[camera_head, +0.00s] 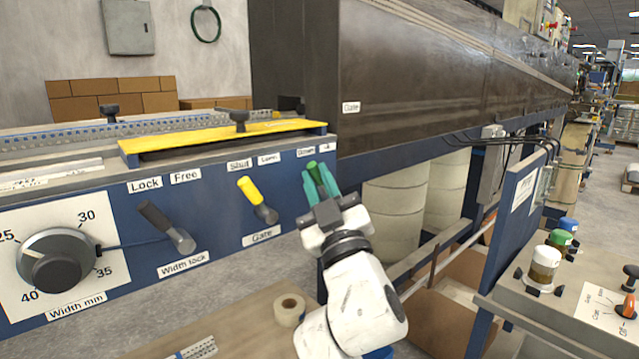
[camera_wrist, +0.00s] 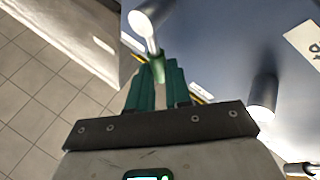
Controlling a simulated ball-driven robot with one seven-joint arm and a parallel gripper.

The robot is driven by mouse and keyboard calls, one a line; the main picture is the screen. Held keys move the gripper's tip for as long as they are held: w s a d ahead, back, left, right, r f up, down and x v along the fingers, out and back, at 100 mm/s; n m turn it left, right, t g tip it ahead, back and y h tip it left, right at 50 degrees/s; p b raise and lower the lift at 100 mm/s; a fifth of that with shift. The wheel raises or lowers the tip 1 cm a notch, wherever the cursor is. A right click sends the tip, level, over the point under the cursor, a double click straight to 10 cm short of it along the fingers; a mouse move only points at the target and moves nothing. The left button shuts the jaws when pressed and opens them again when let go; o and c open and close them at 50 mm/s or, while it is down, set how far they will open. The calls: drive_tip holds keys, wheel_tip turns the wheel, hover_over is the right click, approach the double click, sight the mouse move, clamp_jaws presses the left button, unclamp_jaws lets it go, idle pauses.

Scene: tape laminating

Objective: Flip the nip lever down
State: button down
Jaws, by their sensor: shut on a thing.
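The lever with a green handle (camera_head: 314,170) is at the right end of the blue machine panel (camera_head: 215,215), and I take it as the nip lever. My gripper (camera_head: 320,180) is shut on this green handle, its green fingers on either side. In the wrist view, the handle (camera_wrist: 157,68) sits between my fingertips (camera_wrist: 158,72), with its pale metal shaft running up to the panel. My gripper hides the lever's base and any label below it in the head view. Small labels above it are hard to read.
The yellow gate lever (camera_head: 250,191) and the black width lock lever (camera_head: 158,220) stand to the left, beside the width dial (camera_head: 50,260). A tape roll (camera_head: 289,310) lies on the surface below. A dark machine housing (camera_head: 430,70) is behind, and a control box (camera_head: 590,310) is at right.

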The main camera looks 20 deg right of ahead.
drive_tip(key=c, duration=1.1)
unclamp_jaws()
drive_tip(key=shift+o, duration=0.2)
drive_tip(key=b+v, duration=0.1)
drive_tip(key=v, duration=1)
